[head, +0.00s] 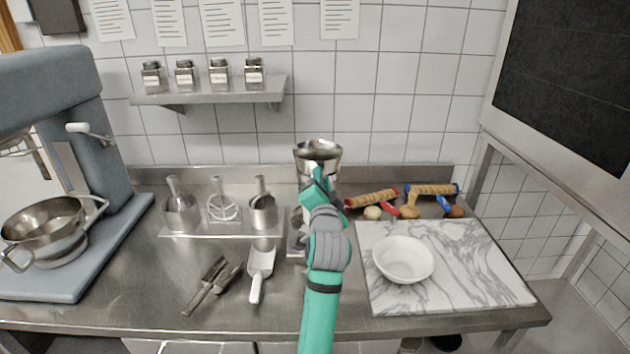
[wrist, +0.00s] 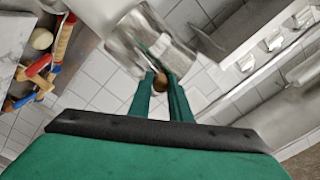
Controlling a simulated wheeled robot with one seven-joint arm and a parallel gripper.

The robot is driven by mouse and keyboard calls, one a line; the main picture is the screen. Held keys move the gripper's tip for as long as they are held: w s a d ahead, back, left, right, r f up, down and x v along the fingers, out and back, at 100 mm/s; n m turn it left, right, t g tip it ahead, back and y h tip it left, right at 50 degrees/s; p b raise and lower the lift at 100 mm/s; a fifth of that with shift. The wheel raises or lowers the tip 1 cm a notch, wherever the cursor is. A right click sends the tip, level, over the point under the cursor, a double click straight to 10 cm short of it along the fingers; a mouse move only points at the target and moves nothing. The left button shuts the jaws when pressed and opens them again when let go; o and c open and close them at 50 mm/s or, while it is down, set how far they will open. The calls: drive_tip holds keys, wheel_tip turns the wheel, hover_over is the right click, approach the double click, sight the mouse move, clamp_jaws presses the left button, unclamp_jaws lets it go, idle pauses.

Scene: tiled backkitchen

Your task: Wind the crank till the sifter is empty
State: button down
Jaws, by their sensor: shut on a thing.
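The sifter (head: 318,152) is a shiny metal cup with a wide open top, at the back middle of the counter in the head view. It also shows, tilted by the camera angle, at the top of the wrist view (wrist: 150,42). My gripper (head: 320,176) is at the sifter's front side. In the wrist view my gripper's fingertips (wrist: 162,86) are shut on the brown crank knob (wrist: 160,80) beside the sifter wall. My arm and gripper hide the crank and part of the sifter in the head view. What is inside the sifter cannot be made out.
A white bowl (head: 403,260) sits on a marble board (head: 470,248) at the right. Scoops (head: 261,268) lie at front left. A utensil rack (head: 222,229) stands left of the sifter, and a large mixer (head: 60,150) is farther left.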

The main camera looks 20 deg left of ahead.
sight(332, 184)
drive_tip(key=d+f+m, duration=0.1)
drive_tip(key=m, duration=0.2)
drive_tip(key=w+d+f+m, duration=0.1)
drive_tip(key=m, duration=0.3)
drive_tip(key=d+f+m, duration=0.1)
drive_tip(key=d+m, duration=0.1)
drive_tip(key=m, duration=0.1)
drive_tip(key=shift+w+m, duration=0.15)
drive_tip(key=shift+m, duration=0.15)
drive_tip(key=shift+f, duration=0.1)
drive_tip(key=shift+a, duration=0.1)
drive_tip(key=c, duration=1.7)
unclamp_jaws()
drive_tip(key=shift+o, duration=0.3)
drive_tip(key=shift+w+a, duration=0.1)
